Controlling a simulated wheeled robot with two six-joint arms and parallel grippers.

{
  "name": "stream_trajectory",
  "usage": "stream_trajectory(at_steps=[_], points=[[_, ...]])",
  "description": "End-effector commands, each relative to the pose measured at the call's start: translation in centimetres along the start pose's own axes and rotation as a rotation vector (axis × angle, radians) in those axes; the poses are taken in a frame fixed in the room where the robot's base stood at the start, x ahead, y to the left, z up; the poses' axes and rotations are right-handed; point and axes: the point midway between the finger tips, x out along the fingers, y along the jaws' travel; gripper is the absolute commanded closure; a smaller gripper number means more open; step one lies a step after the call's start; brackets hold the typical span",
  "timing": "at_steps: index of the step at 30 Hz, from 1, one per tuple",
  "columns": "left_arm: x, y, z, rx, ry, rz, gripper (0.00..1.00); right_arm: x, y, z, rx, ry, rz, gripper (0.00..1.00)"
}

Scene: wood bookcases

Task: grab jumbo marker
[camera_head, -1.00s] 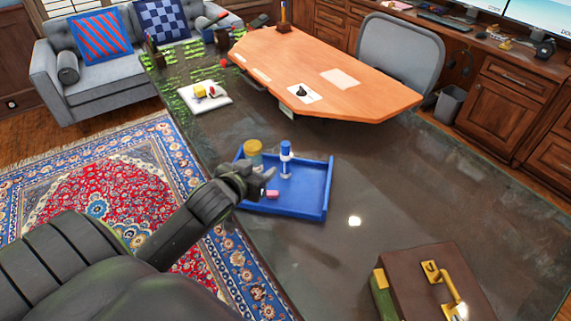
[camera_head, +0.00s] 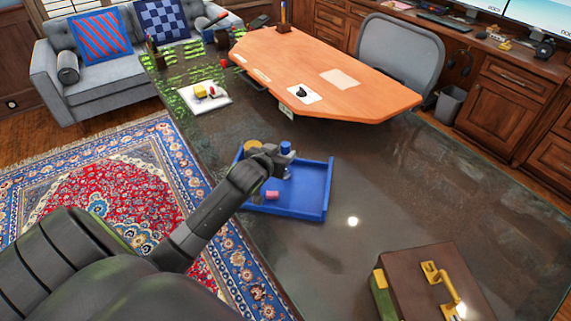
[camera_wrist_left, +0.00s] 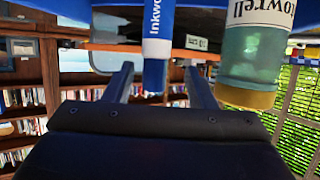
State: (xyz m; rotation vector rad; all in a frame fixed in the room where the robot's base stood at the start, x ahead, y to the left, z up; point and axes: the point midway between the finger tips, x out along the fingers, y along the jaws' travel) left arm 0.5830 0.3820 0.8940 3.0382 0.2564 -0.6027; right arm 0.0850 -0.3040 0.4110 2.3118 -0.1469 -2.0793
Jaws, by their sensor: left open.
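The jumbo marker (camera_head: 286,147) stands upright in the blue tray (camera_head: 328,190). Its blue cap shows above my left gripper (camera_head: 285,158), which hides part of its body. In the left wrist view the marker (camera_wrist_left: 158,45), white and blue with "Inkwo" lettering, appears between the two fingers of my left gripper (camera_wrist_left: 160,82). The fingers are apart, with gaps on both sides of the marker, and they do not appear to touch it. My right gripper is not in view.
A gold-lidded jar (camera_head: 253,145) stands beside the marker; it is close to one finger in the wrist view (camera_wrist_left: 252,50). A pink block (camera_head: 272,196) lies in the tray. A brown case (camera_head: 420,285) stands at the lower right. The tray's right part is bare.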

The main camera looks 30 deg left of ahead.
Motion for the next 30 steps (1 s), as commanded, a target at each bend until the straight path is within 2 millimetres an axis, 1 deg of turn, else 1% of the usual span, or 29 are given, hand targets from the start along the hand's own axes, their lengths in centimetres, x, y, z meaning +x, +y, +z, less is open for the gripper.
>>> stream_trajectory(at_steps=[7, 12, 16, 22, 23, 30], points=[[2.8, 0.6, 0.2, -0.002, -0.002, 0.0, 0.49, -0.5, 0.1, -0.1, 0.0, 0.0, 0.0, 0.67], [4.4, 0.6, 0.3, 0.001, -0.001, 0.0, 0.49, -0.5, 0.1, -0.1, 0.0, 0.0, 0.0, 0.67], [4.9, 0.6, 0.3, 0.001, -0.002, 0.0, 0.49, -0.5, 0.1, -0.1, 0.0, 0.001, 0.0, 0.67], [4.9, 0.6, 0.3, 0.001, -0.001, 0.0, 0.49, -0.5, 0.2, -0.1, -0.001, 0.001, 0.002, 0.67], [4.9, 0.6, 0.3, 0.001, -0.001, 0.0, 0.51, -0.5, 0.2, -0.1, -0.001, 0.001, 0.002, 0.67], [4.9, 0.6, 0.3, 0.001, -0.001, 0.0, 0.82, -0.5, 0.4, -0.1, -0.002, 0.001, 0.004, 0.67]])
